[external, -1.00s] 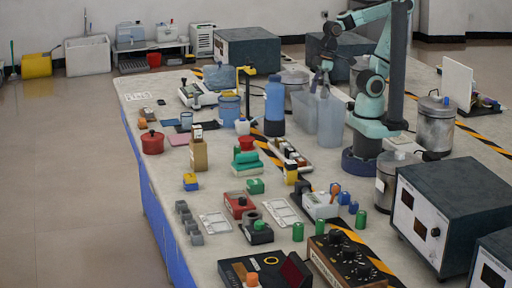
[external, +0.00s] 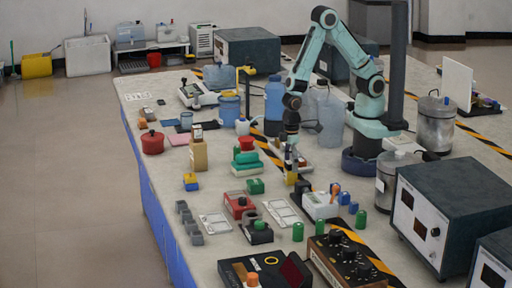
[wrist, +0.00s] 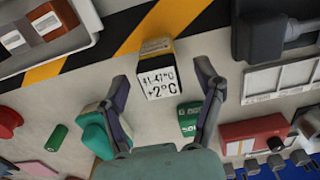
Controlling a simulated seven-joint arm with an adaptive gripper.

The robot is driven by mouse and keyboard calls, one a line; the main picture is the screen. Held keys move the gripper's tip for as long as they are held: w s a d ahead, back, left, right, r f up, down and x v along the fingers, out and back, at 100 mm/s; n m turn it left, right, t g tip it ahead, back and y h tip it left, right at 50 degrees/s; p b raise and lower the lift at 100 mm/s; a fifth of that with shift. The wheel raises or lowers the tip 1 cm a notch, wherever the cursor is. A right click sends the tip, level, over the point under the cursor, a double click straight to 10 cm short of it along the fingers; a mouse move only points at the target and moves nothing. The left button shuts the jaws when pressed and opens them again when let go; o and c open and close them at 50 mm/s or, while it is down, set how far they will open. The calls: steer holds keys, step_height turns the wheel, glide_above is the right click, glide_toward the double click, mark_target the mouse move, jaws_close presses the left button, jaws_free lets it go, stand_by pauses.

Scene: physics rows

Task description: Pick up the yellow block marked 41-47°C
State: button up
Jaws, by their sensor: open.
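The yellow block (wrist: 158,72) shows in the wrist view with a white face reading 41-47°C and +2°C and a yellow side with small print. It stands on the bench next to the black and yellow striped tape. In the external view the yellow block (external: 290,178) is partly hidden by my gripper (external: 290,158), which is directly above or around its top; I cannot tell which. In the wrist view my gripper (wrist: 162,78) is open, with one finger left and one right of the block. No contact shows.
A teal stacked item (wrist: 100,132) is close by my left finger, and a green labelled block (wrist: 190,118) is by the right one. A dark device (wrist: 262,38) and a white frame (wrist: 280,80) lie to the right. A tray (wrist: 50,45) is at upper left.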

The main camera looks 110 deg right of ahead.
steer(key=shift+f, duration=1.45)
jaws_close()
steer(key=shift+r, duration=0.1)
